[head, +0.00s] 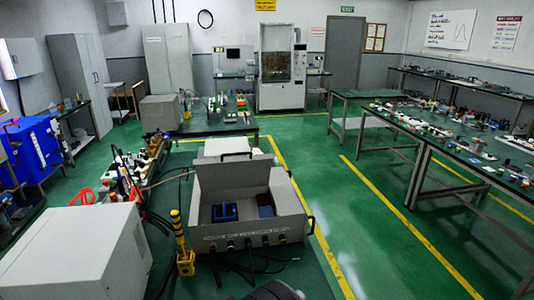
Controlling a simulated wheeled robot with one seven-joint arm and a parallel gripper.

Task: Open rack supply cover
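A grey metal rack supply box (258,229) stands in the middle of the head view, with several dark connectors along its front and a dark handle at its right side. Its top is open, and blue parts (224,212) show inside. A grey panel (221,179) stands up along its back edge and looks like the raised cover; I cannot see its hinge. A dark rounded piece at the bottom edge may be part of my arm. My gripper's fingers are not in view.
A yellow post (181,246) and black cables stand and lie at the box's front left. A large pale cabinet (80,254) fills the lower left. Green floor (375,255) is clear to the right, up to a cluttered table (455,140).

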